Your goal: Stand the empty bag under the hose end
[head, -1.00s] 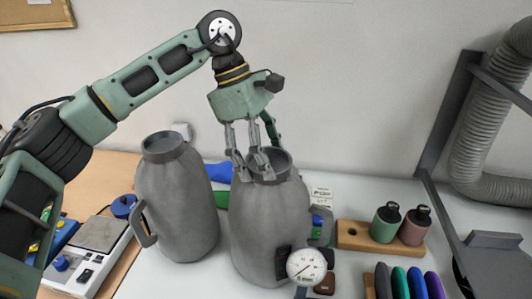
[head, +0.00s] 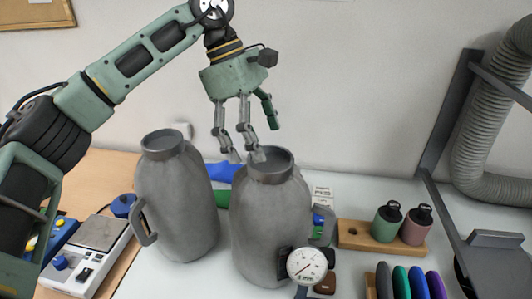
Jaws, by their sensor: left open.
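Two grey bags shaped like jugs, each with a collar and a side handle, stand upright side by side on the table: a left bag (head: 175,205) and a right bag (head: 270,225). I cannot tell which is empty. My left gripper (head: 246,150) is open, its fingers pointing down at the back left of the right bag's mouth. Its fingertips overlap the rim in the picture; contact is unclear. A grey corrugated hose (head: 480,140) hangs at the right edge and bends right; its end is not visible. My right gripper is out of view.
A dial gauge (head: 306,266) stands in front of the right bag. A wooden block (head: 352,236) holds a green and a pink weight. Several coloured insoles (head: 400,284) stand at the front. A scale (head: 92,246) is at left. A dark metal frame (head: 440,130) rises before the hose.

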